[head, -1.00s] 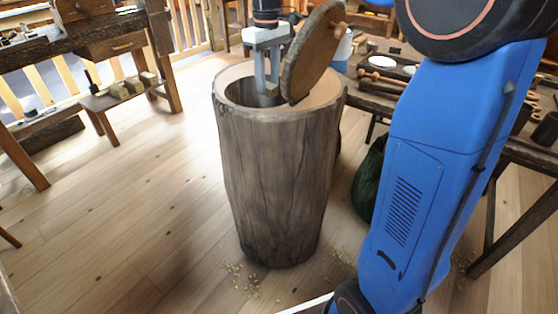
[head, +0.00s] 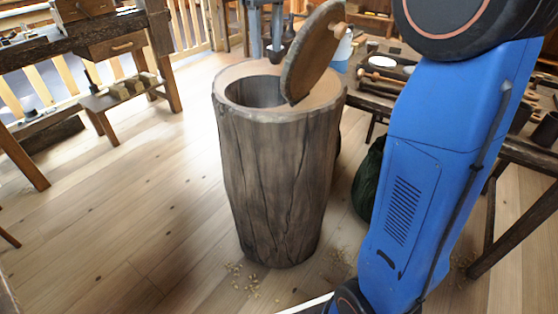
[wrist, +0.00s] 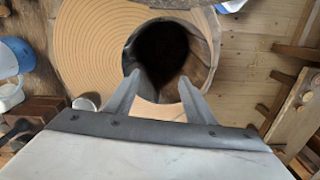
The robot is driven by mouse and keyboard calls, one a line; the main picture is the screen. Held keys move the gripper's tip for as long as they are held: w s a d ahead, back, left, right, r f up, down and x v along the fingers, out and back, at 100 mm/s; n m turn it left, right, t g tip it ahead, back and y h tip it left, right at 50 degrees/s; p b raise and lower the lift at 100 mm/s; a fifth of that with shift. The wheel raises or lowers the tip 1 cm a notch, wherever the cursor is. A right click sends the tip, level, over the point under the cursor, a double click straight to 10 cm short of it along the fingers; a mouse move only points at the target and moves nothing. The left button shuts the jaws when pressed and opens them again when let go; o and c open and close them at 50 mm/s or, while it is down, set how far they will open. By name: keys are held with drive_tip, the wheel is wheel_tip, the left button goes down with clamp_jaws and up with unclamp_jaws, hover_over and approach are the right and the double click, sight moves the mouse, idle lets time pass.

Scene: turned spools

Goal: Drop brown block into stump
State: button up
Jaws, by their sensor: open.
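The stump (head: 275,180) is a tall, hollow section of trunk with dark bark and a pale rim, upright on the floor. Its round lid (head: 312,52) stands tilted up at the right of the opening. My gripper (head: 266,55) is above the back of the opening, partly cut off by the top edge. In the wrist view my gripper (wrist: 162,76) is open, with nothing between its fingers. The stump's dark opening (wrist: 168,52) lies just beyond the fingertips. I cannot make out the brown block in either view; the inside of the stump is too dark to read.
A workbench (head: 385,85) with bowls and tools stands behind and right of the stump. A dark green sack (head: 370,180) sits on the floor beside it. A low stool (head: 122,95) with blocks is at the left. The floor left of the stump is clear.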

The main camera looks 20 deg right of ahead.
wheel_tip(320, 180, up, 7)
idle(0.3)
